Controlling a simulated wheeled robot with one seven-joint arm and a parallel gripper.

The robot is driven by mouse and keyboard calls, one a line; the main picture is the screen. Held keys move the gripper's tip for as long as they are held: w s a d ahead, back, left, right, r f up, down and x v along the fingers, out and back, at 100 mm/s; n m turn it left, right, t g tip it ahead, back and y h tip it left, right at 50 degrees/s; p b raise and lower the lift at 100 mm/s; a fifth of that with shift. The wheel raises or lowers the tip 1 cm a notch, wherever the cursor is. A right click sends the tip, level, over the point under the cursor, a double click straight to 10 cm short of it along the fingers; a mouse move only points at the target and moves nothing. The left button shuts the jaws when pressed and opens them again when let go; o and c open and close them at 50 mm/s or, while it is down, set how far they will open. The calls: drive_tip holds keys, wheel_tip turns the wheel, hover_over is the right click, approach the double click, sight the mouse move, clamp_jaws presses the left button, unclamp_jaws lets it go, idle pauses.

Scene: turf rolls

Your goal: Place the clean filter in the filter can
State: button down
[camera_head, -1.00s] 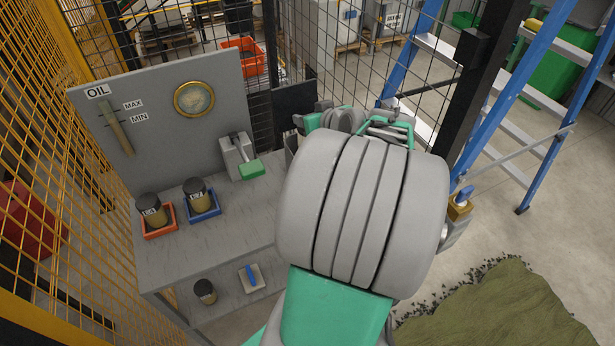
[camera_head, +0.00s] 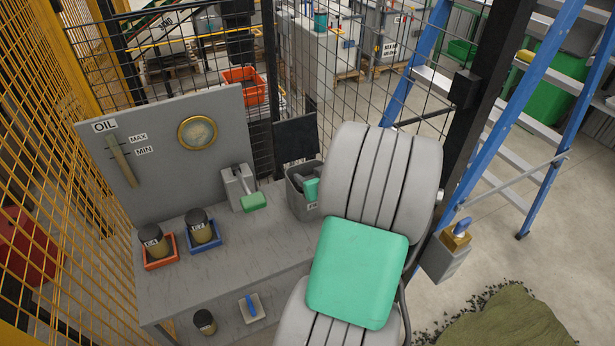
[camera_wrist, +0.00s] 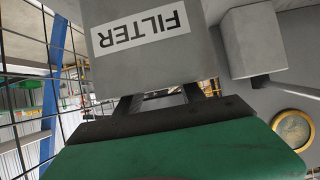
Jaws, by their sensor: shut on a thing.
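The filter can (camera_head: 296,205) is a grey, open-topped box at the right end of the bench top. In the wrist view its wall (camera_wrist: 150,65) fills the upper middle, with an upside-down FILTER label. My gripper (camera_head: 304,183) is at the can's mouth, largely hidden by my arm. In the wrist view its dark fingers (camera_wrist: 158,101) reach past the rim and the can wall hides their tips. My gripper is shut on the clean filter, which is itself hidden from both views.
On the bench (camera_head: 235,255), dark-capped jars stand in a red tray (camera_head: 160,262) and a blue tray (camera_head: 205,241). A grey unit with a green handle (camera_head: 254,202) stands left of the can. Behind are the OIL panel (camera_head: 165,165) and mesh fence. A blue ladder (camera_head: 500,100) stands at right.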

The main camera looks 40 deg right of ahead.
drive_tip(key=shift+f, duration=0.15)
drive_tip(key=c, duration=0.7)
unclamp_jaws()
drive_tip(key=shift+s+r, duration=0.2)
drive_tip(key=shift+r, duration=0.1)
drive_tip(key=b+v, duration=0.1)
drive_tip(key=v, duration=1)
drive_tip(key=shift+s+a+r+b, duration=0.15)
drive_tip(key=shift+s+a+b, duration=0.05)
drive_tip(key=shift+b, duration=0.15)
